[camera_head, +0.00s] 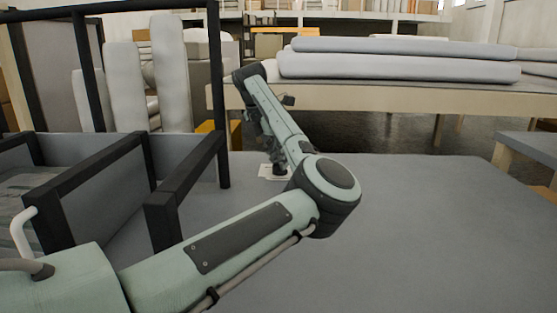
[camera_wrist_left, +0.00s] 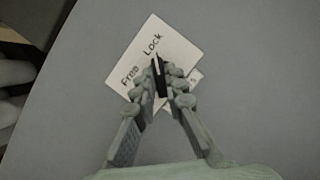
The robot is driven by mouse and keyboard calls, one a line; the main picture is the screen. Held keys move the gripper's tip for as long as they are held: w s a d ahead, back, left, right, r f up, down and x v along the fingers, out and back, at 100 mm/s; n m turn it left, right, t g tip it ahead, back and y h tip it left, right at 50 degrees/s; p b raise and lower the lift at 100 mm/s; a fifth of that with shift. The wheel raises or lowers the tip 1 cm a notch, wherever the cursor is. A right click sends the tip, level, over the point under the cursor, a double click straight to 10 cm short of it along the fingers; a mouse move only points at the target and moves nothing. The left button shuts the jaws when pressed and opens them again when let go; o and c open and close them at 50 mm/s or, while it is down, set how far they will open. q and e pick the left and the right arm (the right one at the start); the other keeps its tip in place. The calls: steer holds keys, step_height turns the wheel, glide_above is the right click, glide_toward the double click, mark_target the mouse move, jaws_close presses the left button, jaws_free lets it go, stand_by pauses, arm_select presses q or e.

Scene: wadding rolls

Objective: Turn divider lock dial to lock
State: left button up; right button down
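The pale label plate (camera_wrist_left: 180,47) lies flat on the grey table, with "Free" and "Lock" printed on it. A small black piece, seemingly the divider lock dial (camera_wrist_left: 160,78), stands at the plate's middle, its upper end nearest the word "Lock". My left gripper (camera_wrist_left: 163,80) reaches down over it, with its fingertips closed in on both sides of the black piece. The fingers hide much of the dial and the plate's lower part. In the head view, the left gripper (camera_head: 278,170) is at the plate (camera_head: 266,172), partly hidden by my arm. My right gripper is not in view.
A black-framed divider structure (camera_head: 188,180) stands left of my left arm. The grey tabletop (camera_head: 430,220) is clear to the right. White rolls (camera_head: 400,66) lie on a bench behind, and upright rolls (camera_head: 170,75) stand at the back left.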

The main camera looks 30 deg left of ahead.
arm_select(q)
steer(key=o, duration=0.4)
steer(key=shift+o, duration=0.2)
steer(key=v, duration=0.7)
steer(key=shift+r, duration=0.25)
steer(key=shift+s, duration=0.15)
